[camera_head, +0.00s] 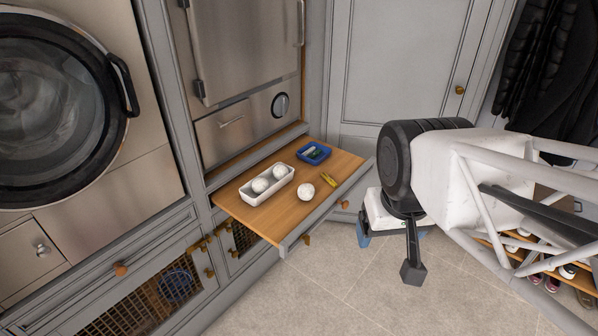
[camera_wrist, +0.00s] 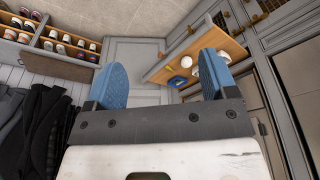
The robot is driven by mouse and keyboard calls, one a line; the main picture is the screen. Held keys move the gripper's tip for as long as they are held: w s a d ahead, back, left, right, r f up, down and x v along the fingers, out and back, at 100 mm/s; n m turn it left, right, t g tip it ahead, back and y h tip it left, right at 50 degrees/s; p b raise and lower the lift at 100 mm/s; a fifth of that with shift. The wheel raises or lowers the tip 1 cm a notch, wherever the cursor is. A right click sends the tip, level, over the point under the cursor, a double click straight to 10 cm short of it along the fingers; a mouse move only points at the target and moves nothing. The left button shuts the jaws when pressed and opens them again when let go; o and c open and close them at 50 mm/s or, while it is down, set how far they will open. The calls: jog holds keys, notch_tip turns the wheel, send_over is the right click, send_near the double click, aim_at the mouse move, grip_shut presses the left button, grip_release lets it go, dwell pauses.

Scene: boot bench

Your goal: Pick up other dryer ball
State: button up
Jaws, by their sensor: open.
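Three white dryer balls show in the head view. Two of them, a left one (camera_head: 261,185) and a right one (camera_head: 280,172), sit in a white oblong tray (camera_head: 254,199). A third ball (camera_head: 306,190) lies loose on the pull-out wooden shelf (camera_head: 262,217), right of the tray. A white ball also shows in the wrist view (camera_wrist: 186,61). My gripper (camera_wrist: 163,76) has two blue fingers spread wide with nothing between them. It is off to the right of the shelf, clear of the balls, and is largely hidden behind my arm in the head view.
A blue tray (camera_head: 314,152) with small items stands at the back of the shelf. A yellow item (camera_head: 328,180) lies near its right edge. Grey cabinets and a steel appliance (camera_head: 238,130) stand behind. A shoe rack (camera_wrist: 60,38) and dark coats (camera_wrist: 35,130) are nearby. The floor in front is clear.

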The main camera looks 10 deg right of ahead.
jog(key=w+d+f+n+g+h, duration=0.1)
jog(key=w+f+n+h, duration=0.15)
jog(key=w, duration=0.55)
jog(key=w+d+f+n+g+h, duration=0.1)
jog(key=w+f+n+h, duration=0.15)
jog(key=w, duration=0.55)
jog(key=n+t+h, duration=0.3)
jog(key=n+h, duration=0.3)
jog(key=n, duration=0.6)
send_over(300, 193)
jog(key=s+d, duration=0.3)
jog(key=s, duration=0.7)
notch_tip(300, 193, down, 18)
jog(key=w+a+f+n+t, duration=0.1)
jog(key=w+a+f, duration=0.1)
jog(key=f, duration=0.2)
jog(key=w+a+f+n+t, duration=0.1)
jog(key=w+a+f+n, duration=0.1)
jog(key=w+f, duration=0.1)
jog(key=w+a+f+n+t, duration=0.1)
jog(key=w+a+f+n, duration=0.1)
jog(key=a+f, duration=0.1)
jog(key=shift+w+f, duration=0.25)
jog(key=shift+f, duration=0.65)
jog(key=shift+x, duration=1.25)
jog(key=shift+r, duration=0.1)
jog(key=shift+x, duration=2.7)
